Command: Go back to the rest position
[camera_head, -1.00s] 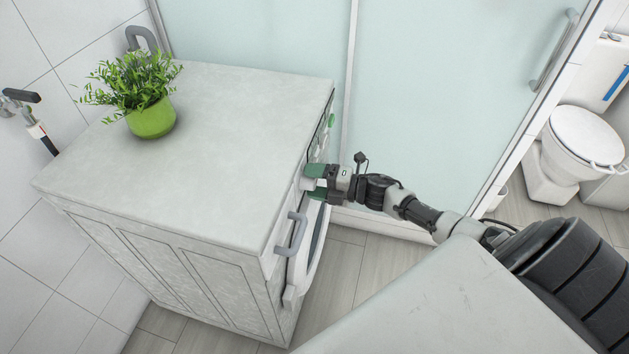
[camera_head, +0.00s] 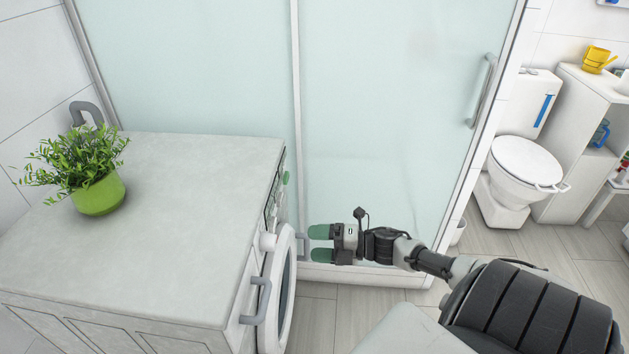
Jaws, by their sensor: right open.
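My right gripper (camera_head: 320,244) is open and empty. Its green fingertips point left towards the front of the white washing machine (camera_head: 180,220), a short way right of it. The round machine door (camera_head: 284,290) shows at a steep angle, and I cannot tell whether it is fully shut. My right arm comes in from the lower right. My left gripper is not in view.
A green potted plant (camera_head: 98,190) stands on the machine's top. A frosted glass shower screen (camera_head: 380,110) with a handle (camera_head: 482,90) is behind my gripper. A toilet (camera_head: 525,165) and a white shelf unit (camera_head: 590,140) are at the right. Some tiled floor (camera_head: 355,310) is clear.

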